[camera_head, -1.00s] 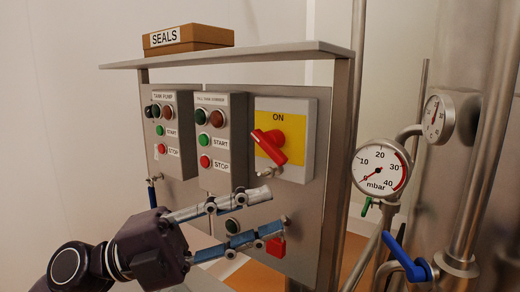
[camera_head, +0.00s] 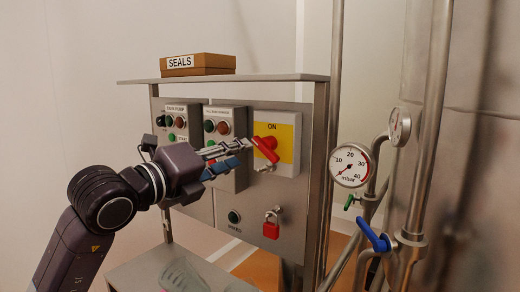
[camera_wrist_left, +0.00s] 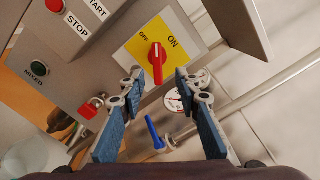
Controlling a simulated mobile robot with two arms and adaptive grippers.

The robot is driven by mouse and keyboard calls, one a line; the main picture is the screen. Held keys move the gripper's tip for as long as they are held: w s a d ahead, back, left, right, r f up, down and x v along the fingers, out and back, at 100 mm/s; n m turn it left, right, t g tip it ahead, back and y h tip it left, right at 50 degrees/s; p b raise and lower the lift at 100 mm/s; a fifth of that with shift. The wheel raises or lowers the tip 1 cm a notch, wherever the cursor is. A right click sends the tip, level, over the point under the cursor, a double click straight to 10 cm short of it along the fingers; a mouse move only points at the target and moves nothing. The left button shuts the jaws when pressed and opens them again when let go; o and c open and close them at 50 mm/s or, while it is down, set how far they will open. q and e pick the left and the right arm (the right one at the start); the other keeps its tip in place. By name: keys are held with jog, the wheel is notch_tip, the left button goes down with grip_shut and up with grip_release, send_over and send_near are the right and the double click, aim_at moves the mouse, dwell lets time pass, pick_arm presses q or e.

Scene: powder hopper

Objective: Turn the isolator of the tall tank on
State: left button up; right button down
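The isolator is a red rotary handle (camera_head: 265,149) on a yellow plate (camera_head: 287,135) on a grey box. In the head view it slants from upper left to lower right, below the word ON. In the left wrist view the handle (camera_wrist_left: 157,62) stands upright in the picture, with OFF at its upper left and ON at its upper right. My left gripper (camera_head: 240,154) is just left of the handle in the head view. In the left wrist view its fingers (camera_wrist_left: 158,76) are apart, one on each side of the handle's lower end. Contact cannot be told. My right gripper is not in view.
Two button boxes (camera_head: 224,112) stand left of the isolator. A pressure gauge (camera_head: 349,165), a blue valve handle (camera_head: 373,236) and pipes are at right. A SEALS box (camera_head: 198,65) sits on the shelf (camera_head: 280,78).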

aim_at(260, 148)
pick_arm(q)
jog(key=p+x, duration=0.4)
jog(key=x, duration=0.3)
jog(key=shift+w, duration=0.45)
jog(key=shift+w+d+f, duration=0.1)
jog(key=shift+w+d, duration=0.05)
jog(key=shift+w, duration=0.15)
jog(key=shift+c, duration=0.5)
grip_shut()
